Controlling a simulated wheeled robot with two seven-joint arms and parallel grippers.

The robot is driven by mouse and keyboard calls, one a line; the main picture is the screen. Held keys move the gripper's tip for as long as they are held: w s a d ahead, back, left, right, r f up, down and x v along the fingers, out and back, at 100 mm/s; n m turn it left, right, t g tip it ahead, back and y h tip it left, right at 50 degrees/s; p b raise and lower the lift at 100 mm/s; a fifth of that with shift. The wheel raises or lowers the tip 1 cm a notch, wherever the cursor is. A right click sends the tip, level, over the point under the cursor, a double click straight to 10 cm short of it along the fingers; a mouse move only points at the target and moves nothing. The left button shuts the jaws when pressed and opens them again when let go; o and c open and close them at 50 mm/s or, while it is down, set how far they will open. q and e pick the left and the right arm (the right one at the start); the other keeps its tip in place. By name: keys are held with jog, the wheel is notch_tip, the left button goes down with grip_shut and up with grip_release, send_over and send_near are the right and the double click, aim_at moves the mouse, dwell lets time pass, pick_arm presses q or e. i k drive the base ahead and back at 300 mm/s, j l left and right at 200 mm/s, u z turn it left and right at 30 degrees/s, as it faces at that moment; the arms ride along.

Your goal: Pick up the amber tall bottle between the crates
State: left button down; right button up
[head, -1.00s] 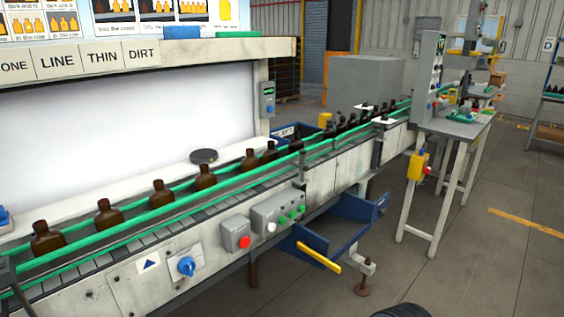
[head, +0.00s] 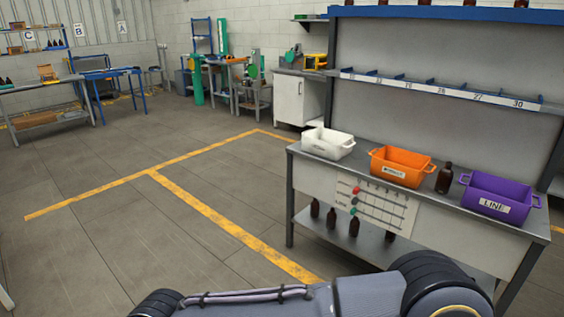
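An amber tall bottle (head: 444,178) stands upright on the grey workbench top, between the orange crate (head: 400,166) on its left and the purple crate (head: 497,196) on its right. It has a dark cap and looks close to both crates. The purple crate bears a label reading LINE; the orange crate's label is too small to read. One of my arms crosses the bottom of the head view, in front of the bench. Neither gripper shows.
A white crate (head: 328,143) sits at the bench's left end. Several dark bottles (head: 354,226) stand on the lower shelf under the bench top (head: 435,205). A blue-edged shelf rack (head: 440,91) rises behind. Open floor with yellow lines (head: 205,212) lies to the left.

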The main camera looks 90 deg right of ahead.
aim_at(445, 175)
jog(key=z, duration=4)
jog(key=i+j, duration=0.15)
jog(key=i, duration=0.3)
jog(key=i+j+z, duration=0.1)
jog(key=i, duration=0.4)
jog(key=i+j, duration=0.2)
jog(key=i, duration=0.25)
jog(key=i+j, duration=0.2)
jog(key=i, duration=0.25)
jog(key=i+j+z, duration=0.1)
jog(key=i, duration=0.35)
jog(key=i+j, duration=0.25)
jog(key=i, duration=0.25)
jog(key=i+j+z, duration=0.1)
jog(key=i+j, duration=0.15)
jog(key=i, duration=0.2)
